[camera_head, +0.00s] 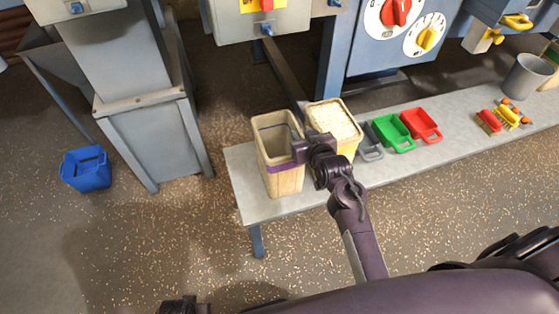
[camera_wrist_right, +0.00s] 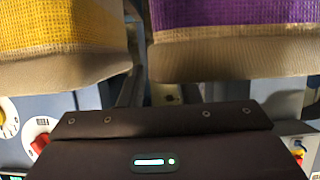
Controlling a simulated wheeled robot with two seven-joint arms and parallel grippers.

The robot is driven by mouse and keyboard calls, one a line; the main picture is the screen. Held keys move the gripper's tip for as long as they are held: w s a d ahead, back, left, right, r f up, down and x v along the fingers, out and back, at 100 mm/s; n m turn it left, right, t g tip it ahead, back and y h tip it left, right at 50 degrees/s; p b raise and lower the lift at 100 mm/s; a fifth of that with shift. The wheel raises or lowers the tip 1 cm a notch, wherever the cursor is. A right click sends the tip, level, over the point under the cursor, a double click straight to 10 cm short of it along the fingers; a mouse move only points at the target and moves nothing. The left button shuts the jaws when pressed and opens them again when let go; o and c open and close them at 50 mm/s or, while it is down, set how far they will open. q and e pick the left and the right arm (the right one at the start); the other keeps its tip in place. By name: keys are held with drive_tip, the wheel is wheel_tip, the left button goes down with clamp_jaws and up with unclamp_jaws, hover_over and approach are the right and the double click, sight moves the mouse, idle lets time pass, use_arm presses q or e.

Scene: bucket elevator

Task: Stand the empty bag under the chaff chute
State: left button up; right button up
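A tall tan bag with a purple band (camera_head: 283,180) stands upright and open-topped at the left end of the bench; its inside looks empty. The purple band also shows in the right wrist view (camera_wrist_right: 235,30). My right gripper (camera_head: 303,149) is at the right side of this bag, by its upper wall. Its fingertips are hidden, so I cannot tell whether it grips the bag. My left gripper (camera_head: 183,305) barely shows at the bottom edge, with its fingers unclear. A grey sheet-metal duct (camera_head: 115,55) stands at the left; I cannot tell whether it is the chaff chute.
A bag with a yellow band (camera_head: 335,122), full of pale material, stands close to the right of the purple-banded bag. Grey, green (camera_head: 393,132) and red scoops and a grey bucket (camera_head: 527,76) are further right on the bench (camera_head: 290,207). A blue bucket (camera_head: 86,169) sits on the floor.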

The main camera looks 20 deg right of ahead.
drive_tip(key=shift+x, duration=0.85)
drive_tip(key=shift+s, duration=0.1)
clamp_jaws()
drive_tip(key=shift+r, duration=0.1)
